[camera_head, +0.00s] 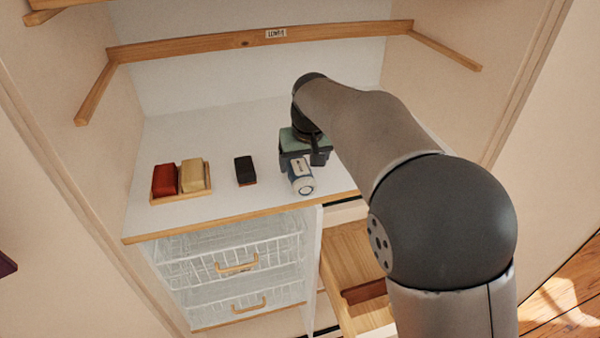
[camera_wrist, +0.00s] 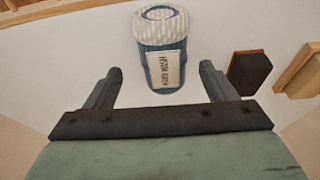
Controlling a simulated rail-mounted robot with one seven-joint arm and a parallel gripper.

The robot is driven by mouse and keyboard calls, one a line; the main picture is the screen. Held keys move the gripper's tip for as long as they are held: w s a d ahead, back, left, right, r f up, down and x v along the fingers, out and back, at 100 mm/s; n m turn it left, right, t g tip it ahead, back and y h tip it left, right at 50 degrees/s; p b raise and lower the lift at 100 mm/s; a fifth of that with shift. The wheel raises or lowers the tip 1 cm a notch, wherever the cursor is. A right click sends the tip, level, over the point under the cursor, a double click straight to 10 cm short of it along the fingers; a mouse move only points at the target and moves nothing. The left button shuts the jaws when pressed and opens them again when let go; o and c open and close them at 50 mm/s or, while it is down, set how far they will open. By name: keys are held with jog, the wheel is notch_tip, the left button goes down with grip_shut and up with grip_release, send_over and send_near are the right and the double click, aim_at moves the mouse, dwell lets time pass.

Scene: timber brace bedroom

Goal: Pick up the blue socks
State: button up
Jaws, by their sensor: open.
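The blue socks (camera_head: 301,177) are a rolled dark blue bundle with a whitish ribbed end and a pale printed label. They lie on the white shelf near its front edge. In the wrist view the bundle (camera_wrist: 160,52) is upper centre, ribbed end up. My gripper (camera_wrist: 160,70) is open and empty, with one finger to each side of the bundle's lower part and gaps showing on both sides. In the head view my gripper (camera_head: 304,157) is just behind and above the socks, partly hiding them. I cannot tell the exact height gap.
A dark brush-like block (camera_head: 245,170) lies left of the socks. Further left is a wooden tray (camera_head: 181,196) with a red and a cream block. Below are wire baskets (camera_head: 235,268) and an open wooden drawer (camera_head: 349,250). A wooden rail (camera_head: 200,46) crosses above the shelf.

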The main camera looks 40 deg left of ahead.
aim_at(300, 168)
jog(key=x, duration=0.2)
jog(key=p+x, duration=0.1)
jog(key=x, duration=0.1)
jog(key=shift+s+a+f, duration=0.1)
jog(key=shift+s+a, duration=0.05)
jog(key=shift+a, duration=0.1)
jog(key=c, duration=1.1)
jog(key=shift+r, duration=0.2)
